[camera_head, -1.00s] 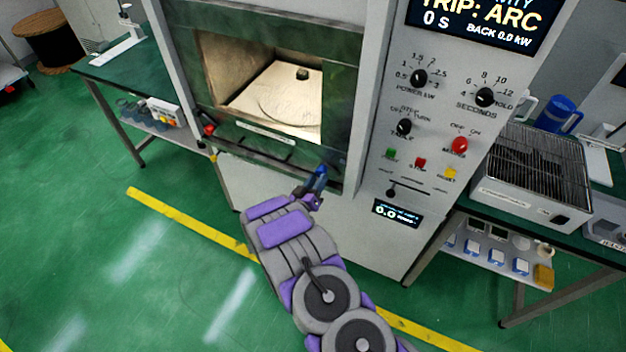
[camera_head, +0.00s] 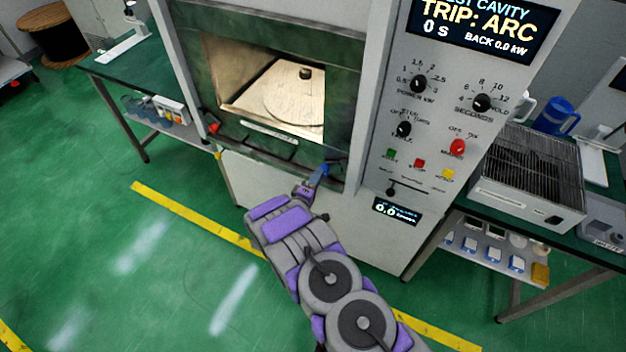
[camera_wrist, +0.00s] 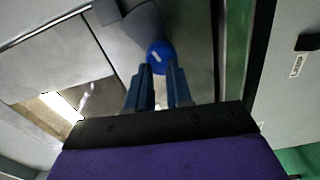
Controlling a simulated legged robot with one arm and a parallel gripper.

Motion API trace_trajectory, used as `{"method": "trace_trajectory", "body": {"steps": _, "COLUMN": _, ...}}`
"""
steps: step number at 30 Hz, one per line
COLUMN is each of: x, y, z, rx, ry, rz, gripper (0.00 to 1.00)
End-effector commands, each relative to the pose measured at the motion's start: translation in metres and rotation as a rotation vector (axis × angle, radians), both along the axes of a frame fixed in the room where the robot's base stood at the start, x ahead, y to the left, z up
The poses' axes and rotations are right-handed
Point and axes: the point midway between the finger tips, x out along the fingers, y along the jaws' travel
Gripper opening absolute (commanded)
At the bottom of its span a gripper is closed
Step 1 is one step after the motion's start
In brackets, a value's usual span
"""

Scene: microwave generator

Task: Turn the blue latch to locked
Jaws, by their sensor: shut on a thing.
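The blue latch (camera_head: 324,169) sits at the lower right corner of the oven's open front. In the wrist view its round blue end (camera_wrist: 160,54) shows just past the fingertips. My gripper (camera_head: 317,179) reaches it from below. In the wrist view the two dark blue fingers of my gripper (camera_wrist: 158,72) stand on either side of the latch and are shut on it. The fingers hide part of the latch, and I cannot read any locked or unlocked mark.
A red latch-like part (camera_head: 213,127) is at the lower left corner of the opening. The lit cavity (camera_head: 290,95) is open. The control panel (camera_head: 440,130) stands close on the right, its display (camera_head: 480,28) reading "TRIP: ARC". Benches flank the oven; floor at left is clear.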

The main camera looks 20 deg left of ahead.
Motion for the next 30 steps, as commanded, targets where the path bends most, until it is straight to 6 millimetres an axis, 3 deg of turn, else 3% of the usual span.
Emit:
{"method": "trace_trajectory", "body": {"steps": 1, "x": 0.014, "y": -0.0017, "z": 0.0181, "rx": -0.009, "ry": -0.032, "rz": -0.013, "gripper": 0.0}}
{"method": "trace_trajectory", "body": {"steps": 15, "x": 0.014, "y": -0.0043, "z": 0.0198, "rx": -0.228, "ry": -0.016, "rz": -0.02, "gripper": 0.0}}
{"method": "trace_trajectory", "body": {"steps": 30, "x": 0.014, "y": -0.0048, "z": 0.0221, "rx": -0.251, "ry": -0.017, "rz": -0.023, "gripper": 0.0}}
